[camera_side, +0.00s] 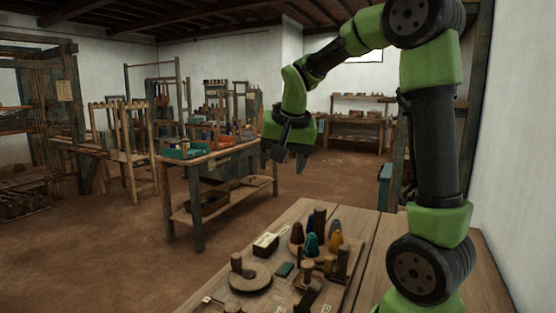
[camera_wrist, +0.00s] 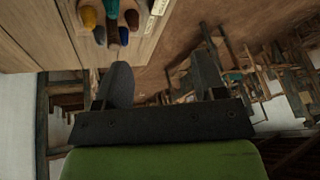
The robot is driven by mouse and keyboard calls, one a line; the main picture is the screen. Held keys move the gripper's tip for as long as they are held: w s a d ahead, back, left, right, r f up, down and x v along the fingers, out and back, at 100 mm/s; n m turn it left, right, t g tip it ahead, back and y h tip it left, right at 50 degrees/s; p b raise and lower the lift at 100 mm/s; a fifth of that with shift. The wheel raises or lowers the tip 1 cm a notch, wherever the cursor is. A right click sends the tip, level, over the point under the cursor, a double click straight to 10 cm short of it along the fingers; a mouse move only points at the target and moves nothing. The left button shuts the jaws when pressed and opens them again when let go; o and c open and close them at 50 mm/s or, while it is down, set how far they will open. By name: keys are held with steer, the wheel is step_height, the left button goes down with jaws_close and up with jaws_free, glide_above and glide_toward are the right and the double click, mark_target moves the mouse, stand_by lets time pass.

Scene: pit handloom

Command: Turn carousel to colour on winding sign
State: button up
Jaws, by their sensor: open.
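My gripper (camera_side: 287,160) hangs open and empty in the air, above and behind the far edge of the front table. In the wrist view its two dark fingers (camera_wrist: 162,80) are spread with nothing between them. Several coloured cones stand grouped on the table, among them a teal cone (camera_side: 310,245), a yellow cone (camera_side: 335,239) and a brown cone (camera_side: 297,236). Their carousel base is mostly hidden. In the wrist view yellow (camera_wrist: 88,18) and teal (camera_wrist: 111,8) cones show at the top. I cannot make out a winding sign or its colour.
A round wooden disc with a peg (camera_side: 250,280), a small dark box with a pale top (camera_side: 266,244) and a teal block (camera_side: 285,269) lie near the cones. The front table's right side (camera_side: 385,235) is bare. A workbench (camera_side: 215,155) stands behind left.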

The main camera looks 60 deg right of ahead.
steer(key=shift+n+t+y, duration=0.4)
steer(key=shift+n+t, duration=0.1)
steer(key=shift+n, duration=0.3)
steer(key=a, duration=0.1)
steer(key=s+a+r, duration=0.1)
steer(key=a, duration=0.2)
steer(key=shift+s+a+r, duration=0.2)
steer(key=shift+a, duration=0.1)
